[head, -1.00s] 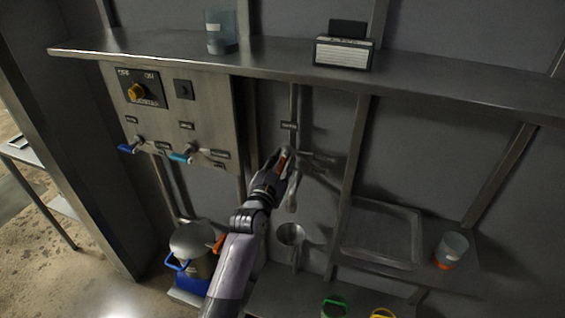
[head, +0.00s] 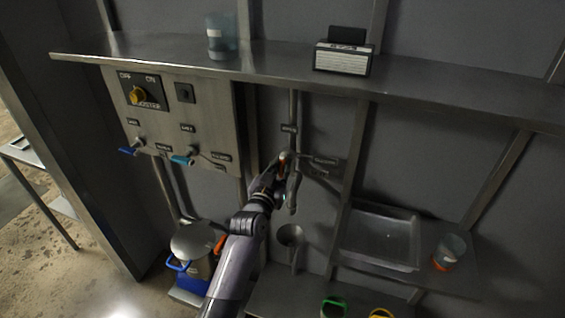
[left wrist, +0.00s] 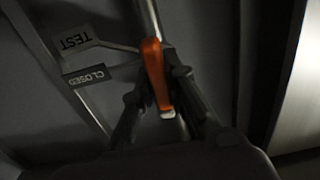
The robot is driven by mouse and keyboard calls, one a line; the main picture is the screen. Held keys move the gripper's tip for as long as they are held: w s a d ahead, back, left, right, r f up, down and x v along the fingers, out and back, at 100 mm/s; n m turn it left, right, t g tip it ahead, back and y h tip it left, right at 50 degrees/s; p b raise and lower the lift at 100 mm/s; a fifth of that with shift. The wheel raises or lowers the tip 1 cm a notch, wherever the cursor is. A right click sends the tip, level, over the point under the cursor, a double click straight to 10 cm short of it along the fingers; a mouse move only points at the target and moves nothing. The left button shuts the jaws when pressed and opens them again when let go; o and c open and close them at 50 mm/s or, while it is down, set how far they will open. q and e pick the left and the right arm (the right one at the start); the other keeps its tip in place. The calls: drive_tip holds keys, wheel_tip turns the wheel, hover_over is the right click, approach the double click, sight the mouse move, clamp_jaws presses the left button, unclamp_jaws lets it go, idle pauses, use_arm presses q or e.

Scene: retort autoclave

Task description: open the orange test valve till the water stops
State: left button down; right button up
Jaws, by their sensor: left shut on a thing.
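The orange test valve's lever (left wrist: 155,72) shows clearly in the left wrist view, between the two fingers of my left gripper (left wrist: 165,95). The gripper is shut on it. Labels reading TEST (left wrist: 76,40) and CLOSED (left wrist: 88,76) are beside it. In the head view my left gripper (head: 275,176) reaches the valve on the pipe from below left, and only a little orange (head: 282,168) shows. A funnel (head: 290,235) is under the spout. I cannot make out any water. My right gripper is not in view.
A steel panel (head: 210,105) with a yellow knob (head: 137,97), a blue lever (head: 128,151) and a teal lever (head: 181,160) is to the left. A shelf (head: 280,60) runs above. A steel tray (head: 380,262) and a cup (head: 452,250) are at the right.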

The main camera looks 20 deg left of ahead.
use_arm(q)
drive_tip(key=shift+n, duration=0.3)
drive_tip(key=c, duration=1.6)
unclamp_jaws()
drive_tip(key=s, duration=1.2)
drive_tip(key=shift+a, duration=0.2)
drive_tip(key=shift+f, duration=0.1)
